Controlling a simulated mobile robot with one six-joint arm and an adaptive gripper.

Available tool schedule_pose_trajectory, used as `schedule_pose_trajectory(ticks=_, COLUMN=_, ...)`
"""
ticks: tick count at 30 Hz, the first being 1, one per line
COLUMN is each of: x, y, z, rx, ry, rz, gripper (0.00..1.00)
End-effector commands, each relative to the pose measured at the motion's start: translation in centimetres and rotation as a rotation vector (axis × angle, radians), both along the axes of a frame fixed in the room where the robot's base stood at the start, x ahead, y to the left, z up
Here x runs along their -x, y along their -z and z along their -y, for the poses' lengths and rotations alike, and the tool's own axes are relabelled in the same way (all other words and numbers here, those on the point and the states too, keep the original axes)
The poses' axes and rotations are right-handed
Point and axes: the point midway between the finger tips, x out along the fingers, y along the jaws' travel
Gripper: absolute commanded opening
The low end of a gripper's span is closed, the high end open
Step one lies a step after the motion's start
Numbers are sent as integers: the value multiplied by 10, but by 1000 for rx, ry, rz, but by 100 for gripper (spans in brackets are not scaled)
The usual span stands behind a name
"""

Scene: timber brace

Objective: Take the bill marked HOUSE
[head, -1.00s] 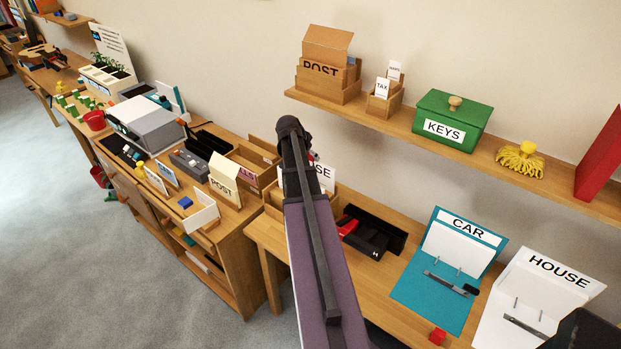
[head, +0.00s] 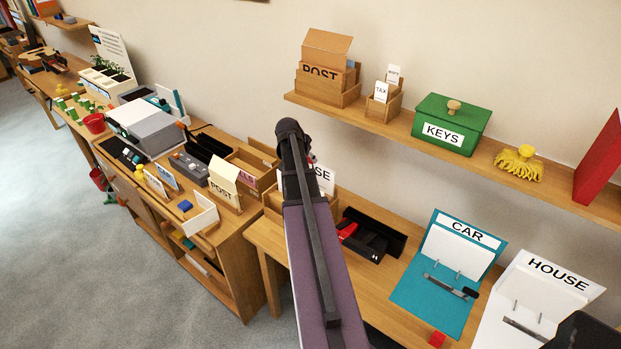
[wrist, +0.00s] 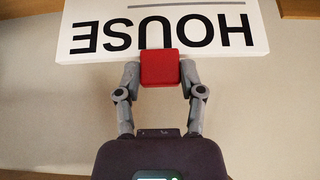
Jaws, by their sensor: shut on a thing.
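The bill marked HOUSE (wrist: 160,22) is a white panel with black letters, seen upside down at the top of the wrist view. A red block-like tab (wrist: 160,70) sits at its near edge, against the white panel. My gripper (wrist: 160,80) is shut on this red tab, one grey finger at each side. In the head view, part of the white bill (head: 322,178) shows just right of my arm, above a wooden holder. My arm hides its left part and my fingers there.
A white HOUSE binder (head: 535,305) and a teal CAR binder (head: 430,295) lie on the desk. A black hole punch or tray (head: 372,235) is near the bill. Above is a wall shelf (head: 400,120) with a green KEYS box (head: 450,122).

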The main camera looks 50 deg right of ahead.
Motion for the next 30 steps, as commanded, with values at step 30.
schedule_pose_trajectory(ticks=30, x=0, y=-23, z=0, rx=1, ry=0, rz=0, gripper=0)
